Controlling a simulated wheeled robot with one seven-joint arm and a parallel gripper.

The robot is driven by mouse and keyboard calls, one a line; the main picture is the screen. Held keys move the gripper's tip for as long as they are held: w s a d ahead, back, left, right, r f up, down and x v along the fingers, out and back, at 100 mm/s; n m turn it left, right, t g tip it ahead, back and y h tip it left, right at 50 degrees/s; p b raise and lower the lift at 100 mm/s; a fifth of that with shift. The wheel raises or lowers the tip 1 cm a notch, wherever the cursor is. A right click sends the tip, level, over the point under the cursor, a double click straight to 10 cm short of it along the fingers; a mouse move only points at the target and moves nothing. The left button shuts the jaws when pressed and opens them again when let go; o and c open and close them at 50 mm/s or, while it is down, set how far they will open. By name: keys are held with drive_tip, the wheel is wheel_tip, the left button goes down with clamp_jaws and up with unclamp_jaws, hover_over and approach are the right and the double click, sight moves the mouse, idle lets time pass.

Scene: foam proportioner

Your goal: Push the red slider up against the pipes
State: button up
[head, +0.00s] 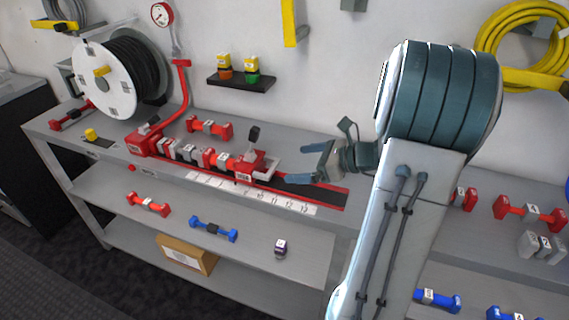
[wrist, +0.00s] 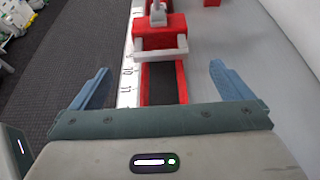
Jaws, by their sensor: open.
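The red slider (head: 244,171) sits on the dark, red-edged rail (head: 318,191) on the bench. It has a pale grey bar on its near side and a lever on top. In the wrist view the slider (wrist: 160,38) is straight ahead on the rail. The pipes (head: 190,153), a row of red and grey pieces, lie on the rail to its left. I cannot tell whether the slider touches them. My gripper (head: 306,163) is open and empty over the rail, right of the slider. Its fingers are apart in the wrist view (wrist: 158,68), short of the slider.
A numbered white scale (head: 250,192) runs along the rail's front. A red end block (head: 143,143) with a bent red pipe stands at the rail's left end. A loose red pipe piece (head: 210,128) lies behind the rail. The rail between gripper and slider is clear.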

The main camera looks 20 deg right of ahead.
drive_tip(key=v, duration=0.5)
drive_tip(key=shift+s+d+r, duration=0.15)
drive_tip(key=shift+s+d, duration=0.05)
drive_tip(key=shift+d, duration=0.05)
drive_tip(key=s+a+r+n+g+h+p, duration=0.2)
drive_tip(key=s+a+n+h, duration=0.3)
drive_tip(key=n, duration=0.8)
drive_tip(key=s+a+r+n+g+h+p, duration=0.2)
drive_tip(key=s+a+n+g+h+p, duration=0.1)
drive_tip(key=s+a+n, duration=0.6)
drive_tip(key=a+n+g+h, duration=0.1)
drive_tip(key=a+n, duration=0.2)
drive_tip(key=n, duration=0.1)
drive_tip(key=shift+r+n+g+h, duration=0.2)
drive_tip(key=shift+n+g+h, duration=0.1)
drive_tip(key=shift+h, duration=0.1)
